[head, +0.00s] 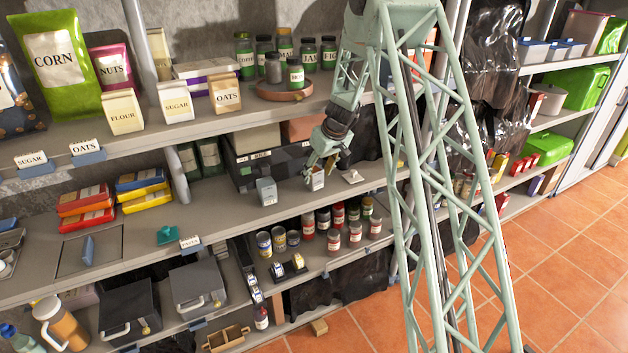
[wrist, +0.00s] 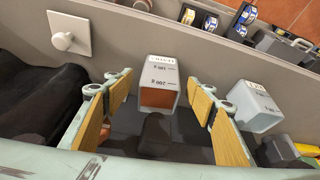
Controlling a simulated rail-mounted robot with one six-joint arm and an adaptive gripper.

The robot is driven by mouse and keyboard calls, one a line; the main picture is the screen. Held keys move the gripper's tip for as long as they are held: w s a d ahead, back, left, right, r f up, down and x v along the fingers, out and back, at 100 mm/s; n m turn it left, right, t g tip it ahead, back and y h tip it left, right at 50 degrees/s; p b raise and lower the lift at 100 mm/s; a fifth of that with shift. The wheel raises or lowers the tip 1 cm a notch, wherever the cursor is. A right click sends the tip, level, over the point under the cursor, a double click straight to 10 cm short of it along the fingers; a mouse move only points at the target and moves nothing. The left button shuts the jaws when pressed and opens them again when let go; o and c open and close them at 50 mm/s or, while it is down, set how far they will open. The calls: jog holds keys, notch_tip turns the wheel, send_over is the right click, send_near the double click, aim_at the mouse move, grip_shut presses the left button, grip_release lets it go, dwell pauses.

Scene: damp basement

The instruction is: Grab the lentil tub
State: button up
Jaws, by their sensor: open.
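A small pale tub (wrist: 157,70) with a red-brown front and dark lettering stands on the middle shelf; its lettering is too small to read surely, but it is the likely lentil tub. In the head view the tub (head: 316,182) is just below my gripper (head: 322,165). Gaps show between the pads and the tub, and nothing is held. A second grey tub (wrist: 257,105) stands just outside the right finger; it also shows in the head view (head: 266,191).
A pale square plate with a round knob (wrist: 68,38) lies left of the fingers in the wrist view. A dark crate (head: 262,165) stands behind the tubs. Jars (head: 338,215) fill the shelf below. Jars on a round tray (head: 284,91) stand above.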

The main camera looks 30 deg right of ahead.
aim_at(315, 180)
jog(key=shift+f, duration=0.1)
jog(key=shift+x, duration=2.4)
jog(key=shift+c, duration=0.7)
jog(key=c, duration=1)
jog(key=shift+r, duration=0.2)
jog(key=shift+r, duration=0.65)
jog(key=s+d+b, duration=0.1)
jog(key=s+b, duration=0.1)
jog(key=s, duration=0.4)
jog(key=s+b, duration=0.2)
jog(key=s, duration=0.3)
jog(key=s+d+b, duration=0.1)
jog(key=s+b, duration=0.2)
jog(key=s, duration=0.3)
jog(key=shift+s+d+f, duration=0.1)
jog(key=shift+s+d, duration=0.2)
jog(key=shift+s, duration=0.05)
